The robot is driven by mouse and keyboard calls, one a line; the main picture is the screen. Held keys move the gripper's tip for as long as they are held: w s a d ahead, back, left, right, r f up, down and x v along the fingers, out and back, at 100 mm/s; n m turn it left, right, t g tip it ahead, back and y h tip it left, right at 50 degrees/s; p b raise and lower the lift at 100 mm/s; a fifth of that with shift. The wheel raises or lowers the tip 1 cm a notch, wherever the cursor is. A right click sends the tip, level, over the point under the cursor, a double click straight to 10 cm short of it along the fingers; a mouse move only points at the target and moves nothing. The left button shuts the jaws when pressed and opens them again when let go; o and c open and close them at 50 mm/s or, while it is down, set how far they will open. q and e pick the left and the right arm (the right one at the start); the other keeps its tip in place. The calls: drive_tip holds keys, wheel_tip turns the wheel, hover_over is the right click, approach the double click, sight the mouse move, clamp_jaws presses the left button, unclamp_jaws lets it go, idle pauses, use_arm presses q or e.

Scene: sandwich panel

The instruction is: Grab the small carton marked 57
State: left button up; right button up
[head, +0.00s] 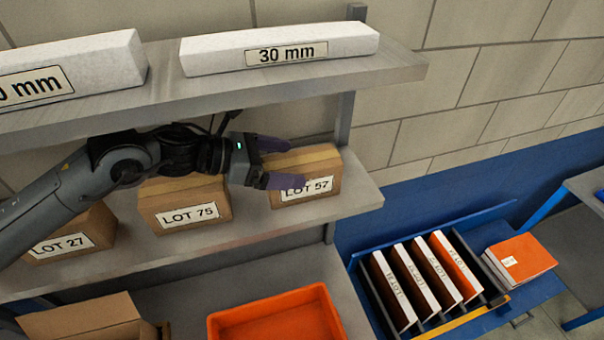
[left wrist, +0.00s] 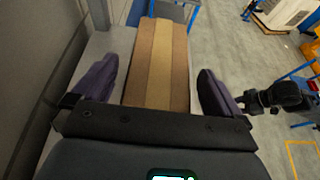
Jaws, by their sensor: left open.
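The carton marked LOT 57 (head: 318,163) is a brown box with a white label, at the right end of the middle shelf. My left gripper (head: 283,163) is open, with one purple finger on the near side of this carton and the other behind it. In the left wrist view the carton (left wrist: 158,62) stands between the two spread fingers of the gripper (left wrist: 158,88), with a gap visible on each side. The near finger covers part of the label's left end in the head view.
Cartons LOT 75 (head: 185,210) and LOT 27 (head: 75,235) stand to the left on the same shelf. An upper shelf (head: 400,68) with white 30 mm blocks (head: 290,48) hangs above my arm. Below are an orange bin (head: 280,318) and a blue rack holding several panels (head: 455,265).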

use_arm(q)
drive_tip(key=shift+c, duration=0.5)
drive_tip(key=c, duration=1.2)
drive_tip(key=shift+c, duration=0.5)
drive_tip(key=shift+r, duration=0.2)
